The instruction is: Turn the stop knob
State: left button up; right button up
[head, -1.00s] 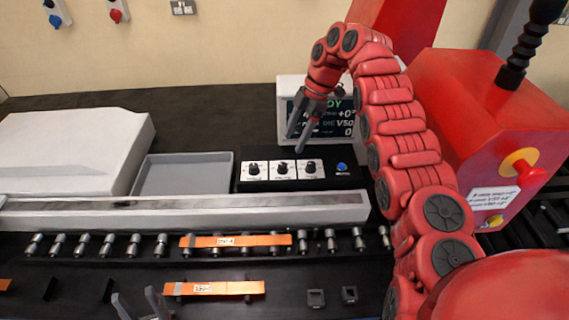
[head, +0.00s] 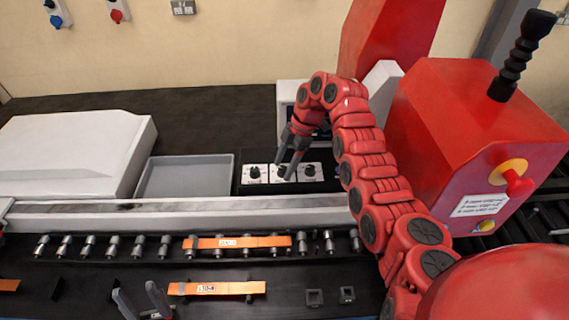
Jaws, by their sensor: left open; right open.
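A black control panel (head: 245,187) behind the long grey rail carries three dark knobs on white plates: a left knob (head: 254,172), a middle one mostly behind my fingers, and a right knob (head: 309,170). Their labels are too small to read, so I cannot tell which is the stop knob. My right gripper (head: 284,168) is open, pointing down, with its fingertips at the middle knob. I cannot tell whether they touch it. My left gripper (head: 140,303) is open and empty at the bottom edge, in front of the roller row.
A grey tray (head: 184,177) lies left of the panel. A display box (head: 287,97) stands behind it, mostly covered by my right arm. Orange busbars (head: 237,242) (head: 217,288) lie at the front. A red machine (head: 470,120) with a black lever stands at right.

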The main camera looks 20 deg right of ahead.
grip_shut()
